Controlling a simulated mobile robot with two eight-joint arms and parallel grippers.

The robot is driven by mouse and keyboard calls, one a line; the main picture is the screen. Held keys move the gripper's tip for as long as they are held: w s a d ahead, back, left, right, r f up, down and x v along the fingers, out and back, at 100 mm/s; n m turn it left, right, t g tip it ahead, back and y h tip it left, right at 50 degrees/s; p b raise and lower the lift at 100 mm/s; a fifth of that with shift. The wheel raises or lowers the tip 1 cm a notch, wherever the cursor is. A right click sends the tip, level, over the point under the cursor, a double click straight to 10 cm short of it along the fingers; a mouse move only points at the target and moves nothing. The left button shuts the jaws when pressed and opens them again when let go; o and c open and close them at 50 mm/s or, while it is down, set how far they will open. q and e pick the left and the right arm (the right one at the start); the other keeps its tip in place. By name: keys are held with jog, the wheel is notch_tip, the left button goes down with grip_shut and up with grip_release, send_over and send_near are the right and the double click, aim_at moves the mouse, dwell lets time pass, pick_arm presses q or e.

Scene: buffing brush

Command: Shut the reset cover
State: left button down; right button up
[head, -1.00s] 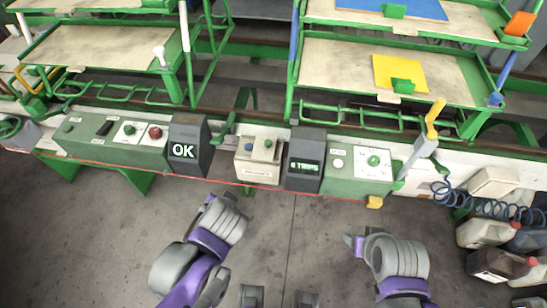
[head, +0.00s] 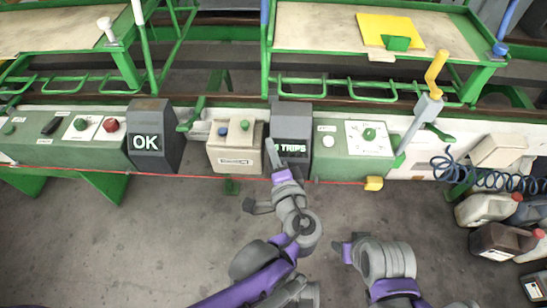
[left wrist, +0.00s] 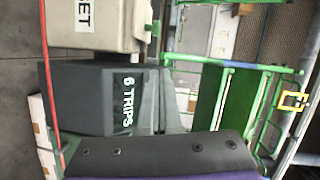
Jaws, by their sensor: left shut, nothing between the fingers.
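The beige reset box (head: 235,160) stands on the bench's front rail, with a blue and a green button on top and a label on its front. It shows sideways in the left wrist view (left wrist: 105,22), its label partly cut off. I cannot tell the cover's exact position. My left gripper (head: 274,158) is shut and empty, just right of the box, overlapping the dark trips display (head: 292,148). Whether it touches either is unclear. In the left wrist view, a dark bolted part of mine (left wrist: 160,152) fills the bottom. My right gripper (head: 345,250) is low; its jaws are unclear.
The OK display (head: 148,142) stands left of the box. A green panel with a dial (head: 368,135) and a grey lever with a yellow handle (head: 430,95) stand right. Several jugs (head: 490,208) sit on the floor at right. Floor before the bench is clear.

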aim_at(232, 139)
pick_arm(q)
jog(key=w+a, duration=0.1)
jog(key=w, duration=0.1)
jog(key=w+a+f+b, duration=0.1)
jog(key=w, duration=0.1)
jog(key=w+a, duration=0.2)
jog(key=shift+f, duration=0.2)
jog(key=shift+w+a+b, duration=0.15)
jog(key=shift+a+b, duration=0.15)
jog(key=shift+a, duration=0.05)
jog(key=a+p, duration=0.1)
jog(key=a, duration=0.4)
jog(key=shift+a, duration=0.5)
jog(key=shift+p, duration=0.3)
